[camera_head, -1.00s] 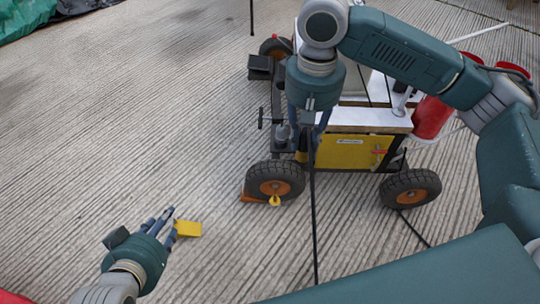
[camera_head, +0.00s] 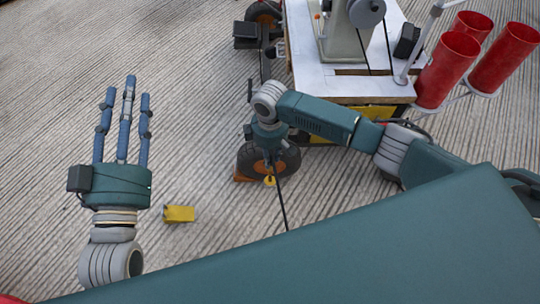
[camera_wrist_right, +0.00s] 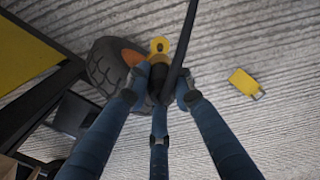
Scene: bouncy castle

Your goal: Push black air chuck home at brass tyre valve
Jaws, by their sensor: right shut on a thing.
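My right gripper (camera_wrist_right: 160,88) is shut on the black air chuck (camera_wrist_right: 158,82), which is mostly hidden between the fingers. A black hose (camera_wrist_right: 181,45) runs past them. In the head view my right gripper (camera_head: 270,155) is low in front of the wheel (camera_head: 288,160). The wheel's black tyre (camera_wrist_right: 103,68) and orange hub (camera_wrist_right: 132,57) are just left of the fingertips in the right wrist view. A small tan-brass bit (camera_wrist_right: 157,59) shows beyond the chuck; I cannot tell whether it is the valve or whether they touch. My left gripper (camera_head: 122,115) is open, empty, fingers spread.
A yellow block (camera_head: 179,214) lies on the ribbed floor. The cart's white top (camera_head: 300,65) carries a machine, with red cups (camera_head: 447,70) beside it. Floor at left is clear.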

